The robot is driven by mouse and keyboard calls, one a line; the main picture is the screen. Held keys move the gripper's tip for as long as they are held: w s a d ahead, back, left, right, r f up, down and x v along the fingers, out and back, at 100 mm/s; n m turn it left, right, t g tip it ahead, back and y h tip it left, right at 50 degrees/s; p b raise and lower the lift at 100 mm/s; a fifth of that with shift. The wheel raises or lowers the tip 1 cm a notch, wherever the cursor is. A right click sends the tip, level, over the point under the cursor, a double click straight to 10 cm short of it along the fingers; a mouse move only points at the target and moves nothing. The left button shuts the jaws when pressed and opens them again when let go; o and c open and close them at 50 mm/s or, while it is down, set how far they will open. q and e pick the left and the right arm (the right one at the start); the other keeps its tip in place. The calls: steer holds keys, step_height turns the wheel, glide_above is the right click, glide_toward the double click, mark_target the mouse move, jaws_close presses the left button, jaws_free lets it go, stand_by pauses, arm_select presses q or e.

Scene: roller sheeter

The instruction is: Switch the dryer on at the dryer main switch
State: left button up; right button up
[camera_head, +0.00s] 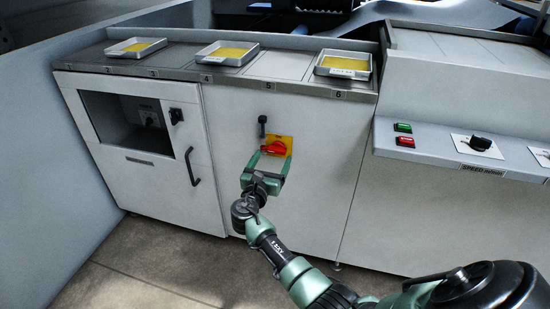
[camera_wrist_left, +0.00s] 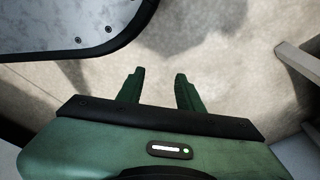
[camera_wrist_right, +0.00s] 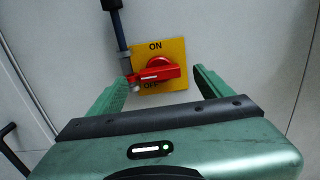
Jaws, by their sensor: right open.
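The dryer main switch (camera_head: 274,148) is a red rotary handle on a yellow plate (camera_head: 285,141) on the white cabinet front. In the right wrist view, the red handle (camera_wrist_right: 158,72) lies nearly level, between the ON mark above and the OFF mark below. My right gripper (camera_head: 268,160) is open in front of the switch. Its fingers (camera_wrist_right: 162,76) stand on either side of the handle; I cannot tell whether either touches it. My left gripper (camera_wrist_left: 159,74) is open and empty above the floor in the left wrist view, and outside the head view.
A dark lever or padlock-like fitting (camera_head: 262,125) hangs beside the switch plate. Trays of yellow sheet (camera_head: 229,52) stand on the top ledge. A cabinet door with a black handle (camera_head: 192,167) is at left. A console with green and red buttons (camera_head: 403,127) and a speed knob (camera_head: 480,143) is at right.

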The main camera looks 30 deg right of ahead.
mark_target(276, 151)
steer(key=shift+b+x, duration=0.3)
steer(key=shift+x, duration=1.5)
arm_select(q)
steer(key=shift+w+r, duration=0.8)
steer(key=shift+r, duration=0.15)
arm_select(e)
steer(key=shift+f, duration=0.1)
steer(key=c, duration=1.4)
steer(key=shift+o, duration=0.2)
